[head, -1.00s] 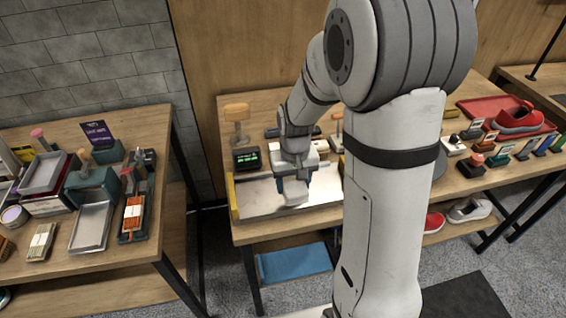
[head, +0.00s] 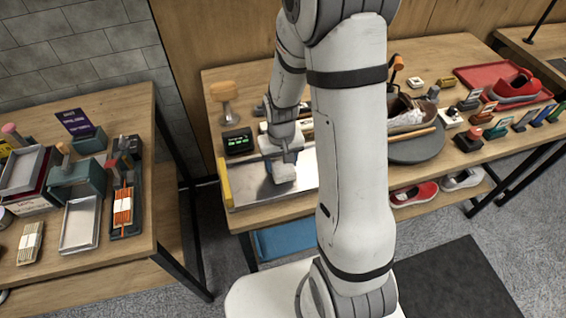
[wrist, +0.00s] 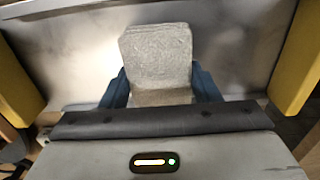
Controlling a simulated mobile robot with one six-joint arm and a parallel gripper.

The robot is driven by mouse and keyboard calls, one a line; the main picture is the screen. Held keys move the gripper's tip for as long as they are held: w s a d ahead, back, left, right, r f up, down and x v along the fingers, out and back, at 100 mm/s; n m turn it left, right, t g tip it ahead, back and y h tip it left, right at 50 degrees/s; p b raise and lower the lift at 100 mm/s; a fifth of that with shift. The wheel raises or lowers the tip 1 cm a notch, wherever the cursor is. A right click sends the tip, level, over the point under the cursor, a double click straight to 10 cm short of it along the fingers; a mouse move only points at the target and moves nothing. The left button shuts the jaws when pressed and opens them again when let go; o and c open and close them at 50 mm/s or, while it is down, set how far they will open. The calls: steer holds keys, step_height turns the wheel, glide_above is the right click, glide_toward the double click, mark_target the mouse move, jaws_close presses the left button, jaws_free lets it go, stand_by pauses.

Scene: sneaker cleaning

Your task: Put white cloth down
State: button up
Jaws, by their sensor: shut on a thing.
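The white cloth (wrist: 158,50) looks like a folded, greyish-white pad in the wrist view. My gripper (wrist: 160,85) is shut on it, with a blue finger on each side. In the head view my gripper (head: 280,172) is low over the metal plate (head: 243,192) at the bench's left end. The plate (wrist: 240,50) also fills the background of the wrist view, between yellow side strips (wrist: 14,85). The cloth is hard to make out in the head view. I cannot tell whether it touches the plate.
A small black display (head: 238,142) and a wooden-topped tool (head: 224,92) stand behind the plate. To the right is a grey round stand (head: 418,152) with a brown shoe (head: 400,108). A red tray (head: 478,75) holds a red shoe (head: 512,86). A side table (head: 130,225) stands left.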

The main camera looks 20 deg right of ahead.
steer(key=shift+f, duration=0.65)
steer(key=shift+f, duration=0.1)
steer(key=shift+f, duration=0.15)
steer(key=o, duration=0.9)
